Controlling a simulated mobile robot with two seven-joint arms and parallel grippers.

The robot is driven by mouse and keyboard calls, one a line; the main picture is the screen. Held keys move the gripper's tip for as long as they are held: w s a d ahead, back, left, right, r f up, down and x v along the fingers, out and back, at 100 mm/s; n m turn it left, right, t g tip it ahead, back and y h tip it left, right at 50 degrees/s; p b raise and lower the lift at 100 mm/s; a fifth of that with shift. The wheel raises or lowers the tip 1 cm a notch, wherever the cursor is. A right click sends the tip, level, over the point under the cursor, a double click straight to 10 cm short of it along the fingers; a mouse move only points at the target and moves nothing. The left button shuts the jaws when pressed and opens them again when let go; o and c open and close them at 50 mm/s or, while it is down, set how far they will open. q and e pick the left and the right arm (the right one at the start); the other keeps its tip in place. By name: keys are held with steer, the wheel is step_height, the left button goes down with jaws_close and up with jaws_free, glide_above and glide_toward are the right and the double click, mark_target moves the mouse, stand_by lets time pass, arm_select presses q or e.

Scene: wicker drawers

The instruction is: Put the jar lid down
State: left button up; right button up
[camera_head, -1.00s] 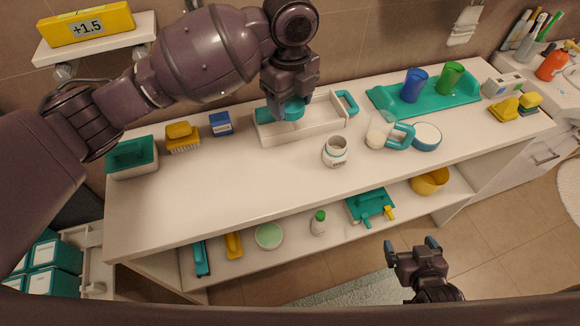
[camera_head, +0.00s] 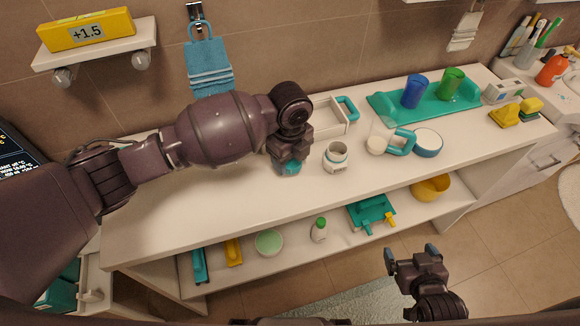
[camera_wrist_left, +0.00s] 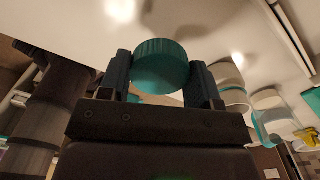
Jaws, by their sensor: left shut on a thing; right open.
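The teal jar lid (camera_head: 291,168) is between the fingers of my left gripper (camera_head: 289,167), low over the white counter. In the left wrist view the round ribbed lid (camera_wrist_left: 162,66) sits between both fingertips of the left gripper (camera_wrist_left: 160,80). I cannot tell whether the lid touches the counter. The open white jar (camera_head: 336,157) stands upright just to the right of the lid, apart from it. My right gripper (camera_head: 414,255) is open and empty, out in front of the shelf unit and away from the counter.
The white counter (camera_head: 200,210) is clear to the left front. A white tray (camera_head: 329,113) stands behind the jar. A teal tray (camera_head: 440,104) holds blue and green cups.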

mark_target(290, 176)
arm_select(q)
steer(key=shift+f, duration=2.15)
steer(key=shift+f, duration=0.2)
steer(key=o, duration=1)
steer(key=shift+r, duration=0.1)
step_height(290, 176, up, 13)
steer(key=shift+f, duration=0.1)
